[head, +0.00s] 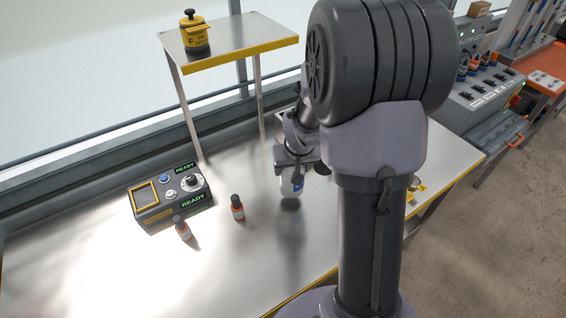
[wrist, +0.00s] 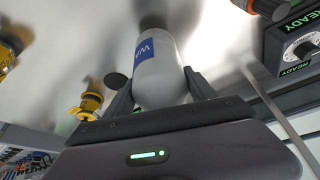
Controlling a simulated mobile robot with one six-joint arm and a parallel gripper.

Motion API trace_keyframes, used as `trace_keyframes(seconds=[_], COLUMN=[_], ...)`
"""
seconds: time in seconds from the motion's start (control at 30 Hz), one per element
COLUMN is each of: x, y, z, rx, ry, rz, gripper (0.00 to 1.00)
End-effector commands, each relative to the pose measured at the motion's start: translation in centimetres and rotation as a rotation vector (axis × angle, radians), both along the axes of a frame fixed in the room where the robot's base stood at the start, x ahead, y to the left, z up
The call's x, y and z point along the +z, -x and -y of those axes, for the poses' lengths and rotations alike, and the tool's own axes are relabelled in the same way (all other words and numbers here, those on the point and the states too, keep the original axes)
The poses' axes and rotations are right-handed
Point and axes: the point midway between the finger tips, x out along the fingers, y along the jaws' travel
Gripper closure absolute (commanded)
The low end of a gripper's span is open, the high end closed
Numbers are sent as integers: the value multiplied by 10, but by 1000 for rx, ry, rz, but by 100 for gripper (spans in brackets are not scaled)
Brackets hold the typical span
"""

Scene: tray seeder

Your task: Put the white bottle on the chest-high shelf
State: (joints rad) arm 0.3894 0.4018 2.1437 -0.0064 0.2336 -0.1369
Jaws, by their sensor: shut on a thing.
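The white bottle (head: 288,188) with a blue label is between the fingers of my gripper (head: 303,166), over the metal table. In the wrist view the bottle (wrist: 160,72) fills the space between the two fingers (wrist: 160,90), which are shut on it. A dark shadow lies below it on the table; I cannot tell exactly how large the gap is. The raised metal shelf (head: 240,46) with a yellow front edge stands on thin legs at the back, up and left of my gripper. My arm hides part of the table's right side.
A yellow, black-knobbed object (head: 194,35) stands on the shelf's left; its right half is clear. Yellow items (wrist: 90,104) show in the wrist view.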

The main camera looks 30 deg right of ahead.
Motion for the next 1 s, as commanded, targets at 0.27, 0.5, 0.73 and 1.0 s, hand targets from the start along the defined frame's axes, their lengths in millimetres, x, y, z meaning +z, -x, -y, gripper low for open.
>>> trace_keyframes(seconds=[0.27, 0.5, 0.73, 1.0], x=[-28, -36, -40, -39], y=[-15, -15, -14, -14], z=[8, 8, 8, 8], rx=[0, 0, 0, 0], ry=[-1, 0, 0, 0], rz=[-2, 1, 0, 0], gripper=[100, 100, 29, 13])
